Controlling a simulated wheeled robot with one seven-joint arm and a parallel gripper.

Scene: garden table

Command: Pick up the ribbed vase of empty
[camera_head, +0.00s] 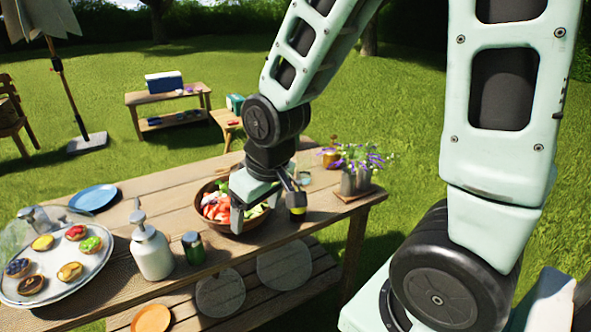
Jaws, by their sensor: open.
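A grey vase (355,181) with what looks like a ribbed side stands near the right end of the wooden table, on a small brown board (352,196). Purple flowers (362,158) and green leaves rise from it, so it does not look empty. My gripper (266,207) is open and points down over the wooden bowl, to the left of the vase and apart from it. Nothing shows held between its fingers. A small dark item with a yellow band (297,211) is beside the right finger; I cannot tell whether they touch.
The bowl (232,230) of red and green food is under my gripper. A green jar (193,248), white pump bottle (151,252), tart tray (95,262) and blue plate (93,197) stand to the left. An amber jar (330,157) is behind the vase. The table edge is close to the vase's right.

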